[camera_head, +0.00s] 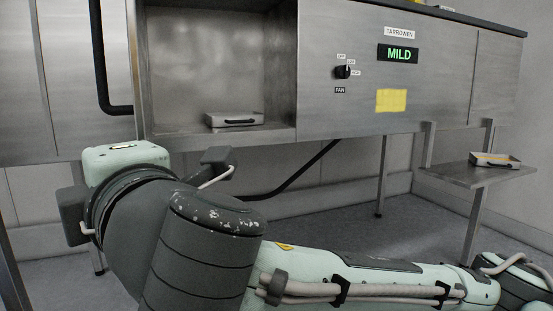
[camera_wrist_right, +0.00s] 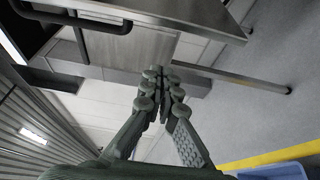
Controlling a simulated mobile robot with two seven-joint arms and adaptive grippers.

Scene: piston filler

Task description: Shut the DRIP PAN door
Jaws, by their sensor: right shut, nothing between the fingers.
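The DRIP PAN door (camera_head: 134,65) appears to stand open at the left side of the open compartment (camera_head: 220,60), seen nearly edge-on. Its black bar handle (camera_head: 101,75) sticks out to the left. I see no label on it. My right arm crosses the head view from the right, and its gripper is hidden there behind the wrist. In the right wrist view my right gripper (camera_wrist_right: 162,76) is shut and empty. A black bar handle (camera_wrist_right: 75,18) shows at upper left there, apart from the fingertips. My left gripper is not in view.
A grey tray (camera_head: 234,119) sits inside the compartment. A control panel with a knob (camera_head: 343,72), green MILD display (camera_head: 398,54) and yellow note (camera_head: 391,100) is to the right. A side shelf (camera_head: 470,176) holds another tray (camera_head: 495,160). Cabinet legs stand below.

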